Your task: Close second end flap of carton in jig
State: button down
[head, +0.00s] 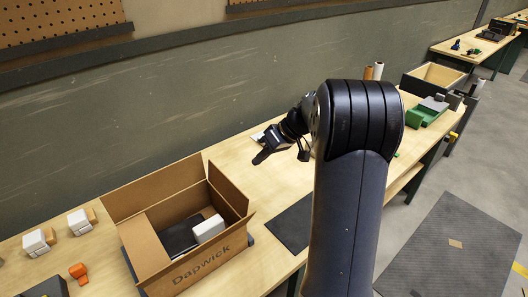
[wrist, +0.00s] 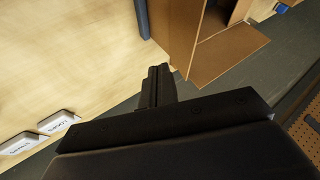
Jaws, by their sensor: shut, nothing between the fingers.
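The open brown carton (head: 205,268), printed "Dapwick", stands on the bench in the head view. A dark item (head: 180,236) and a white box (head: 208,229) lie inside. Dark edges of the jig (head: 250,241) show at the carton's base. My gripper (head: 259,160) is shut and empty, to the right of and beyond the carton, apart from it. In the wrist view my shut fingers (wrist: 157,72) point towards the carton (wrist: 182,30), with an outward-angled flap (wrist: 228,57) to their right.
White boxes (head: 35,242) and an orange tool (head: 79,271) lie left of the carton. A dark mat (head: 291,226) lies to its right. The wall (head: 190,110) runs behind the bench. A green item (head: 425,113) and an open wooden box (head: 433,77) stand farther right.

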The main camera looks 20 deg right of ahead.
aim_at(226, 189)
jog(key=a+f+p, duration=0.2)
jog(key=a+f, duration=0.1)
jog(key=a, duration=0.4)
jog(key=shift+a+f+p, duration=0.15)
jog(key=shift+f+p, duration=0.15)
jog(key=shift+f, duration=0.1)
jog(key=shift+w, duration=0.1)
jog(key=shift+a, duration=0.1)
